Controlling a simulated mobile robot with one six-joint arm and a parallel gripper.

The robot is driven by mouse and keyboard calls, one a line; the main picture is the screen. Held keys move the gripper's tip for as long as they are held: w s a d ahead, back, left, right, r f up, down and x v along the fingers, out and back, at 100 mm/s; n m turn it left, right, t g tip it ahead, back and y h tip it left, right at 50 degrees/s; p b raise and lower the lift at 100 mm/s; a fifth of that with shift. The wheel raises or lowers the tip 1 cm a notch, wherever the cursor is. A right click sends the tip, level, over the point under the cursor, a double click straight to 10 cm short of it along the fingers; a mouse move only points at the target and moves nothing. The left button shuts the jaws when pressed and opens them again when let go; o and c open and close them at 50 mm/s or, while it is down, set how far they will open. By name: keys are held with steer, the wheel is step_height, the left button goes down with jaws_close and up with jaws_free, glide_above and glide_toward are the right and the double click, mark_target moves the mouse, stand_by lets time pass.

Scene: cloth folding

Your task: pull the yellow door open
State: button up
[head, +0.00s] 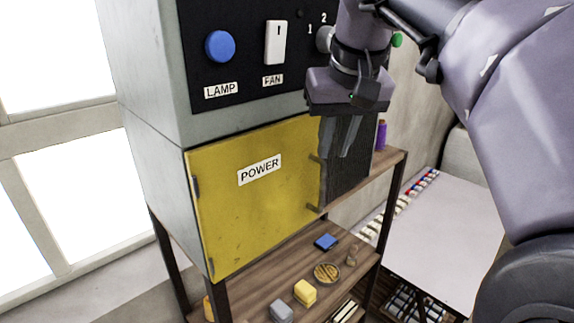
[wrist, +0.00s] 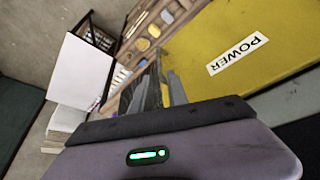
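The yellow door (head: 255,205) with a POWER label fills the lower front of a grey cabinet (head: 155,165). It looks shut, with hinges on its left edge. Two short handle mounts (head: 314,209) stand out near its right edge; the handle bar is hard to make out against the dark panel. My gripper (head: 337,150) points down in front of the door's upper right edge. In the wrist view, the fingers (wrist: 163,85) stand apart beside the yellow door (wrist: 225,35), with a gap between them. I cannot tell whether the handle lies between them.
A dark ribbed panel (head: 350,165) is right of the door. Above are a blue LAMP knob (head: 220,46) and a white FAN switch (head: 275,43). A wooden shelf (head: 250,288) below holds small blocks. A white table (head: 445,230) stands at right.

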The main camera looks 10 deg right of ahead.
mark_target(324, 182)
steer(key=b+x, duration=0.1)
steer(key=x, duration=1.1)
steer(key=shift+w+f+b, duration=0.25)
steer(key=shift+f+b, duration=0.05)
steer(key=shift+b, duration=0.05)
steer(key=shift+s, duration=0.1)
jaws_close()
stand_by(0.5)
